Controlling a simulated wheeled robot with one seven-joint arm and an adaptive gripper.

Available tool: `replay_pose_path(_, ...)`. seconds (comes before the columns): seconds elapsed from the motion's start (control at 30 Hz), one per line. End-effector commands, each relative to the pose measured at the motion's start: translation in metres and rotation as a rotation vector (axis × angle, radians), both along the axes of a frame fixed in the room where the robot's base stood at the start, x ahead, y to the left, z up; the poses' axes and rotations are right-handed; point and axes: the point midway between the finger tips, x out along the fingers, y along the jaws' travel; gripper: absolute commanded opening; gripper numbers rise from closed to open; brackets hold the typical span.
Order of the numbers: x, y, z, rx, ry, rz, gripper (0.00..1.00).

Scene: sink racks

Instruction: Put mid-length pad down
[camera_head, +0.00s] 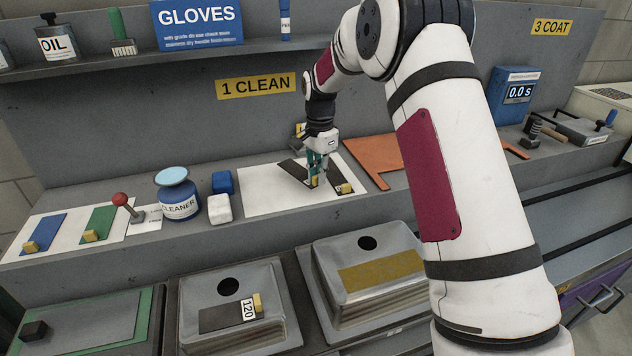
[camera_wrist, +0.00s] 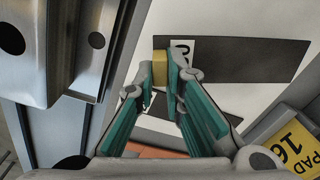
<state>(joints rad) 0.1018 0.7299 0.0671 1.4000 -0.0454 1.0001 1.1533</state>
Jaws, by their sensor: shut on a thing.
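My gripper (camera_head: 315,177) is shut on the yellow block of a dark flat pad (camera_head: 293,171) over the white sheet under the "1 CLEAN" sign. In the wrist view, the fingers (camera_wrist: 161,82) close on the yellow block (camera_wrist: 160,60), and the dark pad (camera_wrist: 245,60) extends right from it, with a partly hidden white label. I cannot tell whether the pad touches the sheet. A second dark pad with a yellow block (camera_head: 344,188) lies just right of my gripper. Another dark pad (camera_head: 218,317), labelled 120, lies on the left metal basin.
The white sheet (camera_head: 258,200) has bare room at its left. A white block (camera_head: 219,209), a blue block (camera_head: 223,182) and a cleaner jar (camera_head: 179,200) stand left of it. An orange panel (camera_head: 378,158) lies to the right. A second metal basin (camera_head: 335,247) is in front.

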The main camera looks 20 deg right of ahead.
Motion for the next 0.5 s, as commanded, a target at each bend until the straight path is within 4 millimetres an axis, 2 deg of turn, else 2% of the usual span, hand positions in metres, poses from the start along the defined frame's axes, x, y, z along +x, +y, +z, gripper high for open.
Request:
replay_pose_path(0.03, 0.008, 0.0, -0.001, 0.0, -0.001, 0.0, 0.0)
replay_pose_path(0.17, 0.019, 0.0, -0.002, -0.001, -0.001, 0.0, 0.0)
replay_pose_path(0.33, 0.02, 0.0, -0.008, -0.001, 0.002, 0.0, 0.0)
replay_pose_path(0.5, 0.019, 0.0, -0.029, 0.001, 0.003, 0.0, 0.0)
